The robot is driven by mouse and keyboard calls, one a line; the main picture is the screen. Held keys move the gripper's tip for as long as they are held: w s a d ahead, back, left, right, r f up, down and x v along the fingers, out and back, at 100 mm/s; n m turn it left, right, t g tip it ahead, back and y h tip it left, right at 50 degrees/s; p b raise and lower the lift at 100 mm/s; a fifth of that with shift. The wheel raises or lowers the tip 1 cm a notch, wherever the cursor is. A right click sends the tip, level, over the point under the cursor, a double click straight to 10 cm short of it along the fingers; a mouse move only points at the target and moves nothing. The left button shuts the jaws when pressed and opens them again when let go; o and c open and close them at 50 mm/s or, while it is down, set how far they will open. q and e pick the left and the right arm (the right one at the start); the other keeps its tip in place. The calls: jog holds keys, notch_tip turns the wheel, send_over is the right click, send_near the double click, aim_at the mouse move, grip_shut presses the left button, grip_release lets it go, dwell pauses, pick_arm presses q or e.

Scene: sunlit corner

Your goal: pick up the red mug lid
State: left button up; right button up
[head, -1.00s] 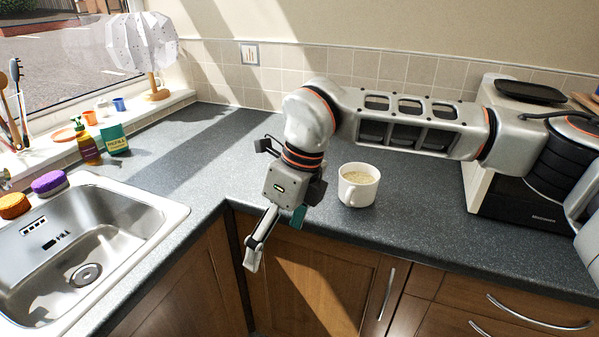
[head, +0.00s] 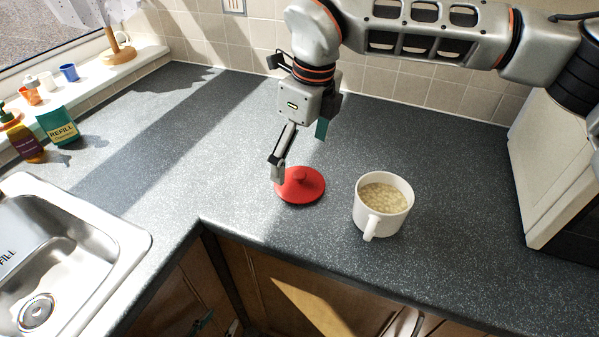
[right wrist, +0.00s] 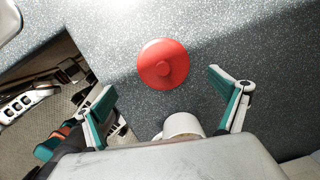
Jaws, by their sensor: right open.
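The red mug lid (head: 305,188) lies flat on the dark speckled counter, its round knob upward. It is left of a white mug (head: 372,222) with pale beige contents. My right gripper (head: 300,149) is open and empty above the lid, with one finger overlapping the lid's left edge in the head view. In the right wrist view the lid (right wrist: 163,63) appears beyond and between the spread fingertips (right wrist: 164,90), apart from both. The mug (right wrist: 183,125) is partly hidden by the gripper body. My left gripper (head: 217,325) barely shows at the head view's bottom edge, below the counter front.
The sink (head: 75,250) is at left. A green refill pack (head: 58,127) and a bottle (head: 25,142) stand behind it near the windowsill. A white-sided appliance (head: 560,165) stands at right. The counter (head: 420,130) behind the lid is clear.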

aim_at(300, 173)
jog(key=shift+s+f, duration=0.1)
jog(key=shift+f, duration=0.8)
jog(key=f, duration=0.2)
jog(key=w+f, duration=0.1)
jog(key=f, duration=0.2)
jog(key=shift+a, duration=0.15)
